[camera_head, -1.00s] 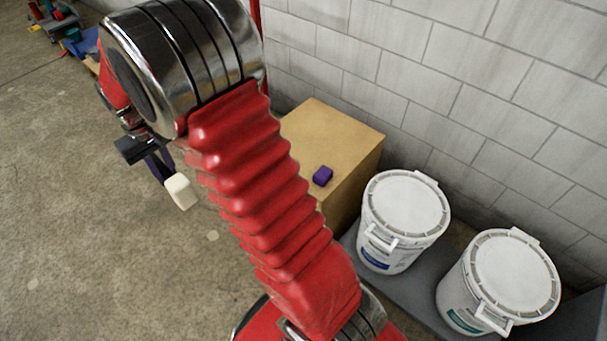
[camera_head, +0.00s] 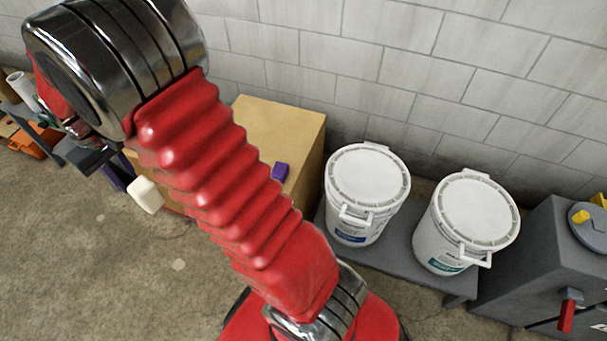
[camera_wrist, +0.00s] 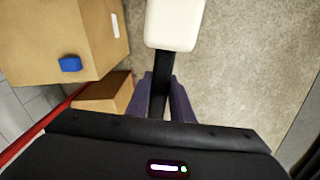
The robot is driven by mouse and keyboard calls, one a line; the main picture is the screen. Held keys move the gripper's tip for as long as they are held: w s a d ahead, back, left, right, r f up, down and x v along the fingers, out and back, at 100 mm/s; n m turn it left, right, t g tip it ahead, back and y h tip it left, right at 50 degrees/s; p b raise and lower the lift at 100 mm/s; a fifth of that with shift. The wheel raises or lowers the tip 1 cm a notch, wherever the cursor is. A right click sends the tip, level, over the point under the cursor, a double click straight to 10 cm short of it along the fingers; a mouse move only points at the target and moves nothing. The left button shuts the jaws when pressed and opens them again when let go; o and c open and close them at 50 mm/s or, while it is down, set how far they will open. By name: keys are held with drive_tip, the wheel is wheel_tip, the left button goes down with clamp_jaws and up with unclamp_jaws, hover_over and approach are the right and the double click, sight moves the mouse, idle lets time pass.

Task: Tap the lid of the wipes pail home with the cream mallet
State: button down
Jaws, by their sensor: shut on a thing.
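My gripper (camera_wrist: 165,98) is shut on the black handle (camera_wrist: 158,100) of the cream mallet. In the wrist view the cream mallet head (camera_wrist: 174,24) sticks out beyond the purple fingers. In the head view the mallet head (camera_head: 146,194) hangs over open floor at the left, with my gripper (camera_head: 118,172) partly hidden behind my arm. Two white pails stand at the right: one with a blue label (camera_head: 349,236), one with a green label (camera_head: 442,262). Both have white lids (camera_head: 368,176) (camera_head: 478,212) on top. I cannot read which holds wipes, or tell how fully either lid is seated.
The pails stand on a low grey platform (camera_head: 398,243) by the block wall. A cardboard box (camera_head: 262,125) bearing a small purple-blue block (camera_head: 280,171) lies between mallet and pails. A grey cabinet (camera_head: 530,255) with a red handle (camera_head: 567,313) is at far right.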

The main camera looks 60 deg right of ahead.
drive_tip(key=shift+d, duration=0.1)
drive_tip(key=s+d+f+n, duration=0.2)
drive_tip(key=s+d+f, duration=0.15)
drive_tip(key=d, duration=0.45)
drive_tip(key=s+d+f+n, duration=0.2)
drive_tip(key=s+d, duration=0.3)
drive_tip(key=d, duration=0.4)
drive_tip(key=s+d+f+n, duration=0.2)
drive_tip(key=s+d+f, duration=0.15)
drive_tip(key=d, duration=0.45)
drive_tip(key=s+d+f+n, duration=0.3)
drive_tip(key=s+d, duration=0.3)
drive_tip(key=s, duration=0.5)
drive_tip(key=s+d+f+n, duration=0.3)
drive_tip(key=s+d, duration=0.3)
drive_tip(key=s, duration=0.6)
drive_tip(key=shift+s+d+n, duration=0.15)
drive_tip(key=shift+s+n, duration=0.15)
drive_tip(key=shift+f, duration=0.1)
drive_tip(key=shift+f, duration=2.1)
